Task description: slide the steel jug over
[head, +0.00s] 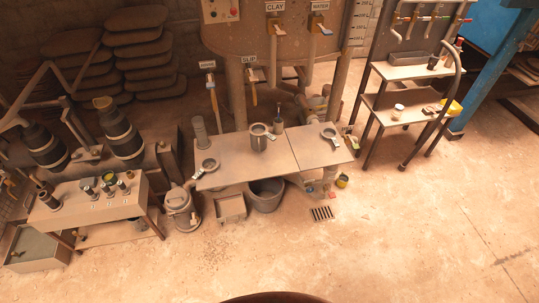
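The steel jug (258,143) looks like a grey metal cylinder. It stands upright near the middle of the low table (225,165), just left of the seam between the two table panels, with what seems to be a handle on its right side. A small dark cup (279,129) with something thin standing in it is just to its right and behind. Neither of my grippers shows in the head view.
A tank with labelled taps (262,35) rises behind the table. A bench with small pots (95,198) stands at the left, a bucket (267,195) under the table, a shelf rack (410,70) at the right.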

